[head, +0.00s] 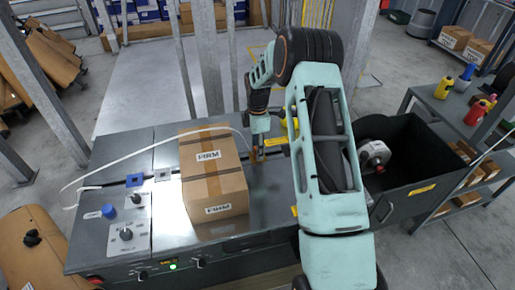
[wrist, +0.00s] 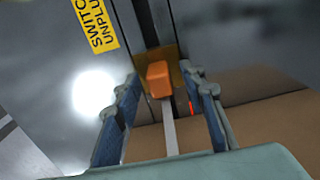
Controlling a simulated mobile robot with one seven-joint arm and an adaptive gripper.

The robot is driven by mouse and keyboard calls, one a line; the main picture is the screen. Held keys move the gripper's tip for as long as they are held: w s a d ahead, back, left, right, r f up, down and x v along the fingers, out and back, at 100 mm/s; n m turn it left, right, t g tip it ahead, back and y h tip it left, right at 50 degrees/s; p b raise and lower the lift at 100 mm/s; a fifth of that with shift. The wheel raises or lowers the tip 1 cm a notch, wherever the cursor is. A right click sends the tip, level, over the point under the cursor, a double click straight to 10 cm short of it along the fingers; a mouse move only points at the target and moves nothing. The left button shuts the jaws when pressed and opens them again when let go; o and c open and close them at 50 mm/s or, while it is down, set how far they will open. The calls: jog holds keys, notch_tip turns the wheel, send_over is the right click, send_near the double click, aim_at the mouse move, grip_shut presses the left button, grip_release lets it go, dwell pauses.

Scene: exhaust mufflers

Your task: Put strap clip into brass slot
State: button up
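The strap clip (wrist: 158,80) is an orange block on the end of a white strap (wrist: 170,130). In the wrist view it is against or just in front of the brass slot plate (wrist: 180,74); I cannot tell how far in it sits. My gripper (wrist: 160,76) has its two blue-padded fingers apart, one on each side of the clip, with gaps visible. In the head view my gripper (head: 257,150) points down at the table just right of the cardboard box. The clip and slot are too small there to make out clearly.
The cardboard box (head: 208,165) stands on the dark machine table (head: 160,222), with the white strap (head: 120,160) arching over it from the left. A black bin (head: 408,185) with a strap dispenser (head: 374,154) is at right. A shelf with bottles (head: 443,88) stands farther right.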

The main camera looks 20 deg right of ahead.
notch_tip(320, 180, up, 12)
dwell(0.7)
